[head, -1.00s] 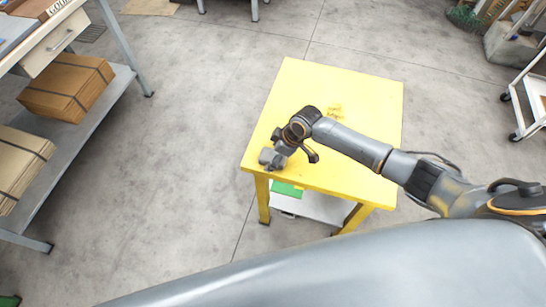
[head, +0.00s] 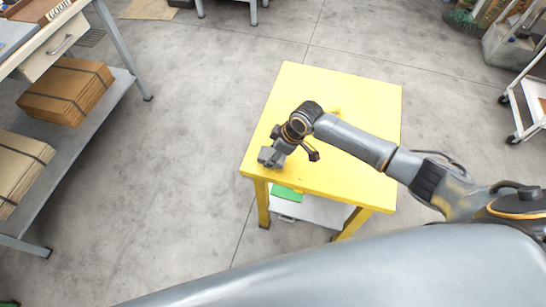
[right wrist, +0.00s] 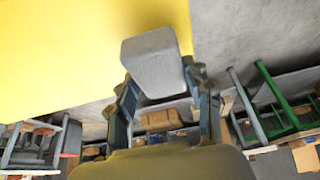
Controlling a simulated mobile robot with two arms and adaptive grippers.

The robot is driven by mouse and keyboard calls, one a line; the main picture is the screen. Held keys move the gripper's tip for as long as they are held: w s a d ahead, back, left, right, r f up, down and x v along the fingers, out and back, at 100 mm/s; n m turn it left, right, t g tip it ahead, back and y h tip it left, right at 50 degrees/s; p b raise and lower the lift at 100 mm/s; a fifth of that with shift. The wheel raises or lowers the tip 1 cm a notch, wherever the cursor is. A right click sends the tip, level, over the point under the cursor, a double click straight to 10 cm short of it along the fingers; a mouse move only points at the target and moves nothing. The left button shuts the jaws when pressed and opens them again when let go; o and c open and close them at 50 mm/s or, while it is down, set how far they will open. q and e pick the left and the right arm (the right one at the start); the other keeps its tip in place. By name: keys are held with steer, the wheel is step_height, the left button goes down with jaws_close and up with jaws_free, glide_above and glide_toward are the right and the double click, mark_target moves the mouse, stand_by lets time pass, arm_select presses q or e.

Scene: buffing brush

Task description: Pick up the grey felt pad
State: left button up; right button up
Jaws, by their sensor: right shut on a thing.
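The grey felt pad (right wrist: 152,62) is a pale grey block between the fingers of my right gripper (right wrist: 160,84) in the right wrist view. The fingers are shut on its sides, and its far end sticks out past them. In the head view my right gripper (head: 276,150) is over the near left corner of the yellow table (head: 350,95), with the pad (head: 267,157) small at its tip. I cannot tell how large any gap between pad and tabletop is. My left gripper is not in view.
A green item (head: 287,193) lies on the table's lower shelf (head: 318,210). A workbench (head: 122,50) with cardboard boxes (head: 66,90) on its shelf stands at the left. A white cart (head: 530,100) stands at the right. The floor between workbench and table is clear.

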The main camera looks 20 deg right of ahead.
steer(key=s+d+r+b, duration=0.1)
steer(key=s+d+r, duration=0.6)
steer(key=s+r, duration=0.3)
steer(key=shift+s+d+r, duration=0.25)
steer(key=shift+s+d, duration=0.1)
steer(key=shift+s, duration=0.55)
